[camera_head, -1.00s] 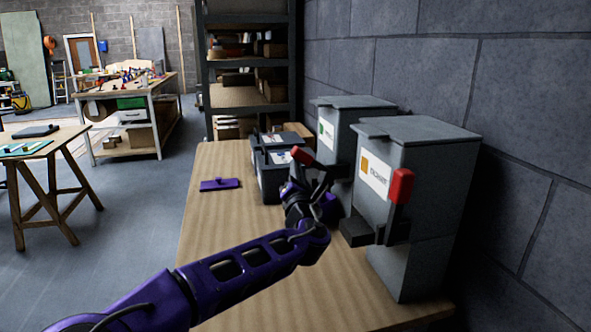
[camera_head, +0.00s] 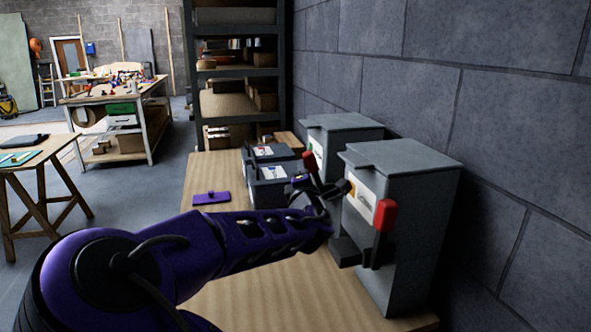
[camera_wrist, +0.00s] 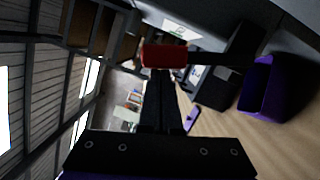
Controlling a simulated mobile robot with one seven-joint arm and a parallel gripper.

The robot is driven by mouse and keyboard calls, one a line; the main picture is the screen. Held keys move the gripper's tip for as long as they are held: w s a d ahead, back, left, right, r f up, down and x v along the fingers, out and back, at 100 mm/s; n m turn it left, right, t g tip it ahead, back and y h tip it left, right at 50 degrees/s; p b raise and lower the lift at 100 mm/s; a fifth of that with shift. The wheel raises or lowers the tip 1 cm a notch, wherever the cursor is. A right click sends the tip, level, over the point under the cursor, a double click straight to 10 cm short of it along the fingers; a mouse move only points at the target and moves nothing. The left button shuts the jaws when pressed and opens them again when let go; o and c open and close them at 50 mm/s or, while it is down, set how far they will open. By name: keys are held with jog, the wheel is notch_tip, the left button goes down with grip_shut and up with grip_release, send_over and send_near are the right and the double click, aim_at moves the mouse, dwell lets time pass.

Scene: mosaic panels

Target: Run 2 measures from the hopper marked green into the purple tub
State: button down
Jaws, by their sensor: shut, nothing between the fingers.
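The green-marked hopper (camera_head: 345,124) is the farther grey box; its label (camera_head: 315,148) is partly covered. Its red lever handle (camera_head: 309,161) stands in front of it, tilted. My gripper (camera_wrist: 160,74) is shut and empty, its fingertips just below the red handle (camera_wrist: 164,55) in the wrist view; I cannot tell if they touch. In the head view my gripper (camera_head: 318,184) is near that lever, partly hidden among dark parts. The purple tub (camera_wrist: 257,88) shows at the right of the wrist view; in the head view I cannot make it out.
A nearer grey hopper (camera_head: 405,170) with an orange mark and red handle (camera_head: 385,215) stands close right of my arm. Dark bins (camera_head: 272,178) sit left of the hoppers. A flat purple piece (camera_head: 211,198) lies on the bench (camera_head: 215,170). The stone wall bounds the right.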

jog(key=shift+w+d+r, duration=0.15)
jog(key=shift+d+r, duration=0.25)
jog(key=shift+d, duration=0.35)
dwell(0.3)
